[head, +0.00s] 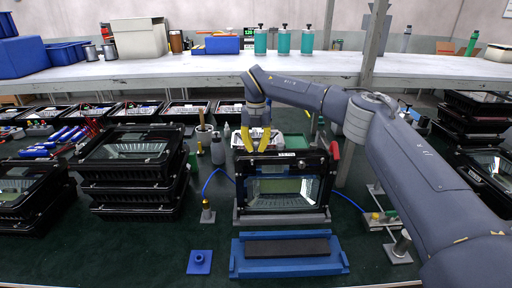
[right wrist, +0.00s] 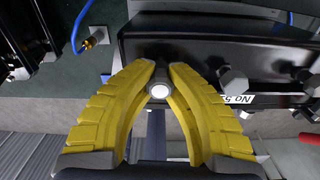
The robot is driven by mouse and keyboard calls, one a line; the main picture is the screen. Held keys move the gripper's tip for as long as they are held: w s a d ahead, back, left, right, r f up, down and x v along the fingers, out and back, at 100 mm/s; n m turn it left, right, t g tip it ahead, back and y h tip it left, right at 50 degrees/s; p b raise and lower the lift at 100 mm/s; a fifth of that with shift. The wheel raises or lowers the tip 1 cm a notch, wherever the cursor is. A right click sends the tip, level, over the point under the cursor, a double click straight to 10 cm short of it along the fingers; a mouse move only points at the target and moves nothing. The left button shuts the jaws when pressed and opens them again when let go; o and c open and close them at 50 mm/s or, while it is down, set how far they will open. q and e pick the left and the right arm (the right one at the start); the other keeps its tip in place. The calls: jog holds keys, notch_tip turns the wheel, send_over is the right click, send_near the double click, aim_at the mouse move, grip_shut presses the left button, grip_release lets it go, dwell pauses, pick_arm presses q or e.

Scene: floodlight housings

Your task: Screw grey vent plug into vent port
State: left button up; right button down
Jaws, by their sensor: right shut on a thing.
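The black floodlight housing (head: 287,213) stands upright in a grey holder in the middle of the bench, its glass facing me. My right gripper (head: 249,150) is at the housing's top left edge, pointing down. In the right wrist view its yellow fingers (right wrist: 158,72) are closed around a small dark grey part with a pale round end, which I take to be the vent plug (right wrist: 157,91). The plug is at the edge of the housing (right wrist: 210,48). The vent port is hidden by plug and fingers, so I cannot tell how deep the plug sits. My left gripper is not in view.
A blue fixture (head: 288,268) with a dark pad lies in front. A small blue block (head: 199,262) and a brass-coloured fitting (head: 207,212) are to its left. Stacked housings (head: 130,170) stand further left.

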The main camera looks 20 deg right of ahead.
aim_at(256, 143)
jog(key=m, duration=0.6)
jog(key=c, duration=1)
grip_release()
jog(key=shift+f, duration=0.1)
jog(key=shift+r, duration=3.55)
